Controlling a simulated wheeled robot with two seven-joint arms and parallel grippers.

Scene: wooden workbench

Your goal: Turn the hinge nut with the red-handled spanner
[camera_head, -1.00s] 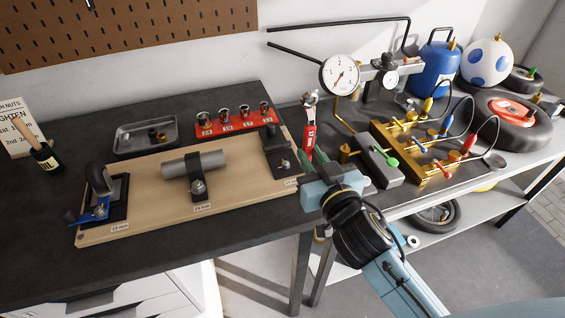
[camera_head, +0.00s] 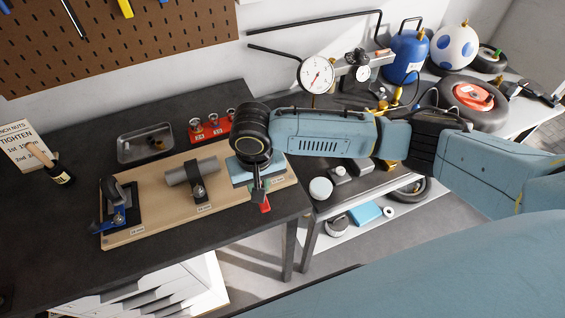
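My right gripper (camera_head: 260,190) is over the right end of the wooden board (camera_head: 150,222), pointing down. The red handle of the spanner (camera_head: 265,204) sticks out at its fingers towards the board's front edge. The gripper appears shut on the spanner; the spanner's head is hidden. The black hinge-like fitting at the board's right end and its nut are hidden behind my gripper and wrist. A pipe clamp with a nut (camera_head: 199,193) is in the board's middle. A black fitting with a blue part (camera_head: 116,215) is at the left end. My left gripper is out of view.
Behind the board are a grey tray (camera_head: 128,150) and a red socket rack (camera_head: 195,135). My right forearm crosses over the bench to the right, before the dial gauge (camera_head: 316,74) and brass valves. A brush (camera_head: 58,174) stands at left. The bench front left is clear.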

